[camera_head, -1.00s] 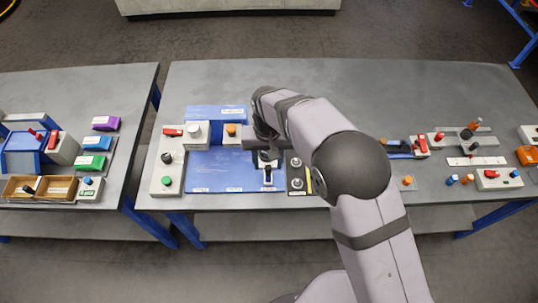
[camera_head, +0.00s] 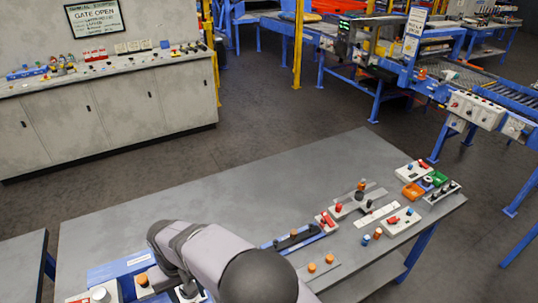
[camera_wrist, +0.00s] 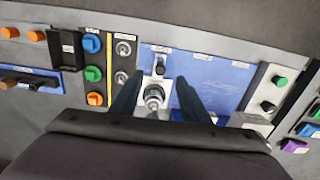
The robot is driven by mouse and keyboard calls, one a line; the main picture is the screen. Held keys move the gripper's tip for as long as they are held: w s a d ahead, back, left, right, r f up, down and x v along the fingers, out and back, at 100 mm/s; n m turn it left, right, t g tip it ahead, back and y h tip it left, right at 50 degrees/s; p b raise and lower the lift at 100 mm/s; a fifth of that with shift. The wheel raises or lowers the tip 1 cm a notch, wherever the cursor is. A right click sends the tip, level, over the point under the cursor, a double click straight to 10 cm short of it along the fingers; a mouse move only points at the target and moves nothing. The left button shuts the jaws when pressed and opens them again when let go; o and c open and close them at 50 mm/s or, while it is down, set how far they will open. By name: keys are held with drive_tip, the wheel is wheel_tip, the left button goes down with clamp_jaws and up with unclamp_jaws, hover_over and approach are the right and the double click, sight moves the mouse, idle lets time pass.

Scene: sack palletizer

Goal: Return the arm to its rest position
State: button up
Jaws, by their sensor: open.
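My arm (camera_head: 215,255) reaches in from the bottom of the head view over the near table, and its gripper end is low and partly cut off there. In the wrist view my gripper (camera_wrist: 157,100) is open, with two dark fingers apart. A silver round knob (camera_wrist: 153,96) on a white plate shows between the fingers. I cannot tell whether the fingers touch it. A black lever (camera_wrist: 160,67) stands just beyond that knob. Nothing is seen held.
A blue panel (camera_wrist: 215,78) lies right of the fingers; blue and orange knobs (camera_wrist: 92,72) lie left. The grey table (camera_head: 240,200) has clear room behind my arm. Switch boxes (camera_head: 400,222) crowd its right end. A cabinet counter (camera_head: 110,115) and blue conveyor (camera_head: 450,88) stand beyond.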

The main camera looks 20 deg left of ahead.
drive_tip(key=shift+w+a+n, duration=0.15)
drive_tip(key=shift+a+n, duration=0.15)
drive_tip(key=shift+n, duration=0.1)
drive_tip(key=s+d+f+n+g+h, duration=0.1)
drive_tip(key=s+d+f, duration=0.2)
drive_tip(key=d, duration=0.4)
drive_tip(key=s+d+f+n+h, duration=0.1)
drive_tip(key=s+d+f, duration=0.2)
drive_tip(key=d, duration=0.4)
drive_tip(key=w+d+r+m, duration=0.2)
drive_tip(key=d+r+m, duration=0.2)
drive_tip(key=d, duration=0.7)
drive_tip(key=w+d+r+m+y, duration=0.1)
drive_tip(key=d+r+m, duration=0.3)
drive_tip(key=d, duration=0.7)
drive_tip(key=w+d+r+m+t+y, duration=0.1)
drive_tip(key=w+d+r+m, duration=0.2)
drive_tip(key=d, duration=0.9)
wheel_tip(320, 180, up, 3)
drive_tip(key=shift+w+f+m, duration=0.15)
drive_tip(key=shift+m, duration=0.35)
drive_tip(key=shift+c, duration=0.5)
drive_tip(key=shift+a, duration=0.1)
